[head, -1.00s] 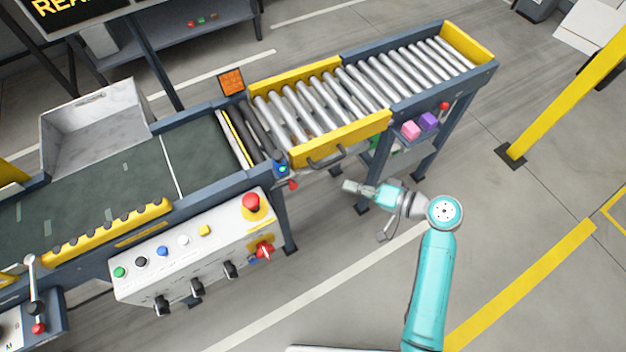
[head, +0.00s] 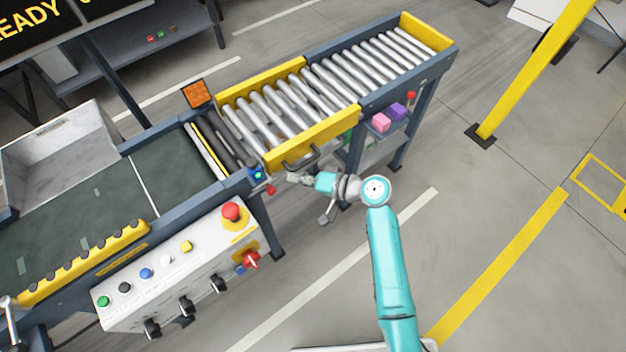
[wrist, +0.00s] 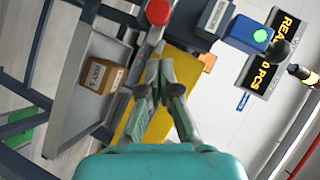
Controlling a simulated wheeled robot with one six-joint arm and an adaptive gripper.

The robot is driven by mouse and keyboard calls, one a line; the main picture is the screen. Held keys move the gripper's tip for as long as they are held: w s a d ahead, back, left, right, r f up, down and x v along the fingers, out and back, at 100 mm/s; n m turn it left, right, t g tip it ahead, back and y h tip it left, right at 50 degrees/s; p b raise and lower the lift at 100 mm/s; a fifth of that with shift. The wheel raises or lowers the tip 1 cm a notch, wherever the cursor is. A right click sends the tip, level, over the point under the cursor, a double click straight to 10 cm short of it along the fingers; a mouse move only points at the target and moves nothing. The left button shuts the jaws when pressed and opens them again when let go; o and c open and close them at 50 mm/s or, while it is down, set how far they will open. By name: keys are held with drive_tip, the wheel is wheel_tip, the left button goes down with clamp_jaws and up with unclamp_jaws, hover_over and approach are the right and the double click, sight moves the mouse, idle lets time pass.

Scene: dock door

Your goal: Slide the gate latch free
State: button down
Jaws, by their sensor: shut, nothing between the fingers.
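The yellow gate panel (head: 325,135) spans the near side of the roller section, with a dark handle (head: 300,160) on its face. A red knob (head: 270,189), which looks like the latch knob, hangs below the blue box with a green light (head: 257,174) at the gate's left end. My gripper (head: 291,178) is shut and empty, just below the handle and right of the red knob. In the wrist view my fingers (wrist: 160,68) point at the yellow panel (wrist: 180,75). A red knob (wrist: 158,12) shows beyond the fingertips, apart from them. The latch's bar cannot be made out.
A control box with a red stop button (head: 232,211) stands left of my gripper. The conveyor leg (head: 272,240) is close by. Pink and purple blocks (head: 388,117) sit under the rollers. A cardboard box (wrist: 101,74) shows on a shelf. The floor at right is open.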

sight(270, 184)
drive_tip(key=shift+s+a+f, duration=0.25)
drive_tip(key=shift+a+f, duration=0.05)
drive_tip(key=shift+a, duration=0.2)
drive_tip(key=shift+s+a+f, duration=0.25)
drive_tip(key=shift+a+f, duration=0.05)
drive_tip(key=shift+a, duration=0.25)
drive_tip(key=shift+s+a+f, duration=0.25)
drive_tip(key=shift+a+f, duration=0.05)
drive_tip(key=shift+a, duration=0.2)
drive_tip(key=s+a, duration=0.1)
drive_tip(key=a, duration=0.1)
drive_tip(key=shift+s+a, duration=0.4)
